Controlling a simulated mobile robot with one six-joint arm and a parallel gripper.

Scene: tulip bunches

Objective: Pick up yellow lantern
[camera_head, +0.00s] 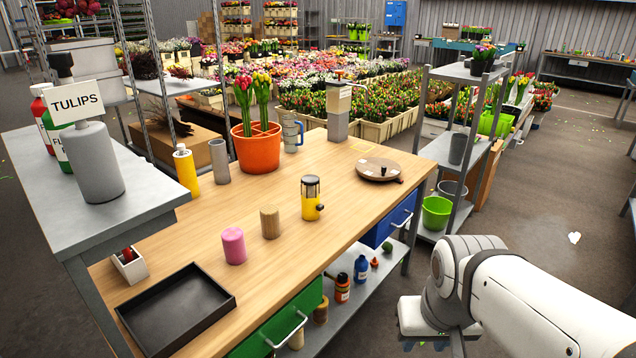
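The yellow lantern (311,198) stands upright on the wooden table (345,170), near the middle. It has a yellow base, a dark-framed clear upper part and a small dark knob on its lower right side. Nothing covers it. My white arm comes in from the lower right, beyond the table's right edge. The end of my arm is low and well apart from the lantern. My gripper's fingers do not show clearly, so I cannot see whether they are open or shut.
A wooden cylinder (270,221) and a pink cylinder (233,245) stand left of the lantern. A round wooden board (379,169) lies to its right. An orange pot (257,148) with tulips stands behind. A black tray (176,308) lies front left. A metal shelf rack (462,150) stands right.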

